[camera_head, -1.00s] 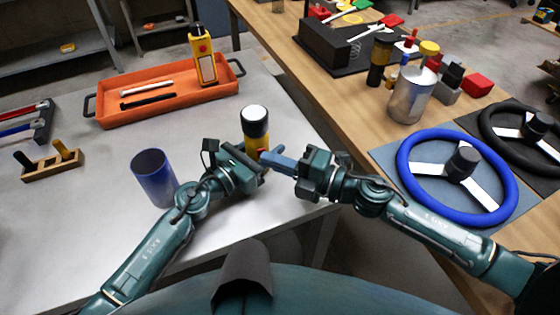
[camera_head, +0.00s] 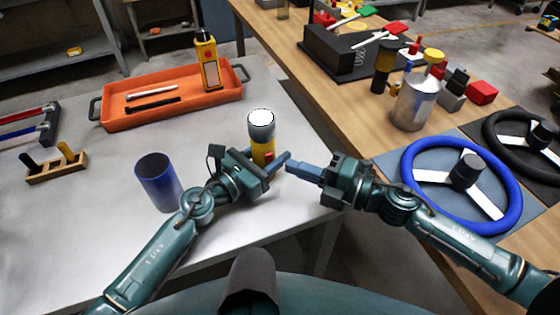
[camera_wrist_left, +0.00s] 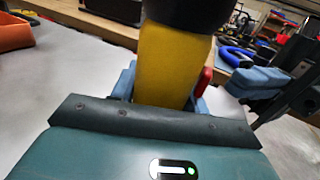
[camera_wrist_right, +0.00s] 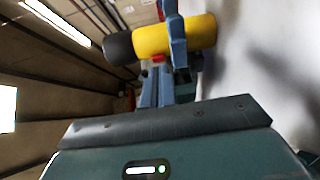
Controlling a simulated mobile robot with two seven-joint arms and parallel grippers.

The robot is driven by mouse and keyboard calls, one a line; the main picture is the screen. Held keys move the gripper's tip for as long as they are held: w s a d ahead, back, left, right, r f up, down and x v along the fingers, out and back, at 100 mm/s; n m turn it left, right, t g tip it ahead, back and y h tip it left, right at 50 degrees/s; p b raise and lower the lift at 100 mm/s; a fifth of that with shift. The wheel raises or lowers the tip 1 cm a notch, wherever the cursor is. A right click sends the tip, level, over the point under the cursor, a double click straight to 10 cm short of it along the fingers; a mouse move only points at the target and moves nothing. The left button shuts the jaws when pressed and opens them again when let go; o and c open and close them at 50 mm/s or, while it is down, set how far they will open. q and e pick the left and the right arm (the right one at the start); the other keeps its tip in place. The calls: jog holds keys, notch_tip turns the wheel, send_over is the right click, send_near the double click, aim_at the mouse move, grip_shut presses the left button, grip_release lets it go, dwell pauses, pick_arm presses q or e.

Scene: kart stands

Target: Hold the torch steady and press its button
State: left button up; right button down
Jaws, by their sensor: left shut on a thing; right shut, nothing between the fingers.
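The torch (camera_head: 262,148) stands upright, with a yellow body, a dark head and a bright white lens on top. My left gripper (camera_head: 268,170) is shut around its yellow body. The left wrist view shows the torch body (camera_wrist_left: 168,65) between the blue fingers and the red button (camera_wrist_left: 206,77) on its right side. My right gripper (camera_head: 290,168) is shut and empty, just right of the torch. Its fingertips (camera_wrist_left: 235,82) point at the button, with a small gap. The right wrist view shows these fingers (camera_wrist_right: 160,75) in front of the torch (camera_wrist_right: 190,36), partly hiding the button.
A blue cup (camera_head: 158,183) stands left of my left gripper on the grey table. An orange tray (camera_head: 115,121) holding a yellow bottle-like item (camera_head: 207,62) lies behind. A wooden table at right carries a blue steering wheel (camera_head: 413,197) and a metal can (camera_head: 411,105).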

pick_arm(q)
jog(key=shift+w+a, duration=0.15)
jog(key=shift+a, duration=0.05)
pick_arm(e)
jog(key=v, duration=0.5)
jog(key=shift+s+a, duration=0.15)
pick_arm(q)
jog(key=o, duration=1.2)
